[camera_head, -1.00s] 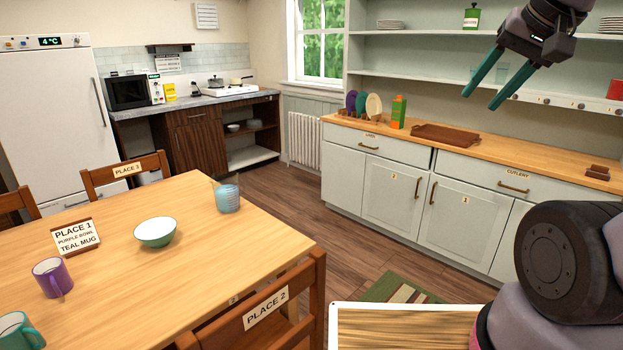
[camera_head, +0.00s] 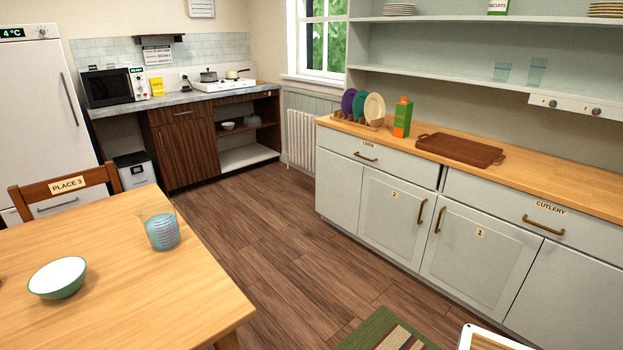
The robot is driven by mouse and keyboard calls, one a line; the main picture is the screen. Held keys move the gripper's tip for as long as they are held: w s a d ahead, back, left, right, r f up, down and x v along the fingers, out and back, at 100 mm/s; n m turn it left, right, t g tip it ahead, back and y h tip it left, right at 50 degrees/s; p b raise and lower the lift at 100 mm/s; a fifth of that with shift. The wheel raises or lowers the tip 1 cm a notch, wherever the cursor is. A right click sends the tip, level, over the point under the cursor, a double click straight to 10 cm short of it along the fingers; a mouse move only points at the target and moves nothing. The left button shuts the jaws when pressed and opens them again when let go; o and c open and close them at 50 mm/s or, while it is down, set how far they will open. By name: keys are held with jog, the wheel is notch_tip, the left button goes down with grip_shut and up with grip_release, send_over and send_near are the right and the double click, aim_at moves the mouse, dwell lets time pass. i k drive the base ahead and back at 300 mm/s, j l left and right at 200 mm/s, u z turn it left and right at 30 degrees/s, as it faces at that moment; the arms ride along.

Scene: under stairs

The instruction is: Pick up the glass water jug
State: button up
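The glass water jug (camera_head: 161,230) stands upright near the far right corner of the wooden dining table (camera_head: 140,290). It is clear, with bluish water in its lower part and small markings on its side. Its spout points to the upper left; I cannot make out a handle. Nothing touches the jug. My gripper is not in view.
A white and green bowl (camera_head: 57,278) sits left of the jug. A chair marked PLACE 3 (camera_head: 66,187) stands at the table's far side. The wooden floor (camera_head: 262,232) between table and sideboard (camera_head: 394,215) is clear. A striped rug (camera_head: 385,332) lies at the bottom.

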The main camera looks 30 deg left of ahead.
aim_at(158, 216)
jog(key=i+u, duration=0.25)
jog(key=i, duration=0.15)
jog(key=i+l+u, duration=0.2)
jog(key=i, duration=0.2)
jog(key=i+u, duration=0.2)
jog(key=u, duration=0.25)
jog(key=i+u, duration=0.25)
jog(key=u, duration=0.2)
jog(key=i+l+u, duration=0.1)
jog(key=i+u, duration=0.15)
jog(key=u, duration=0.2)
jog(key=i+l+u, duration=0.15)
jog(key=u, duration=0.3)
jog(key=i+l+u, duration=0.15)
jog(key=u, duration=0.35)
jog(key=i+l+u, duration=0.25)
jog(key=u, duration=0.25)
jog(key=i+l+u, duration=0.2)
jog(key=l+u, duration=0.15)
jog(key=u, duration=0.15)
jog(key=i+l+u, duration=0.1)
jog(key=l+u, duration=0.25)
jog(key=u, duration=0.15)
jog(key=i+l+u, duration=0.1)
jog(key=l+u, duration=0.2)
jog(key=l, duration=0.2)
jog(key=l+u, duration=0.25)
jog(key=l, duration=0.3)
jog(key=i, duration=0.05)
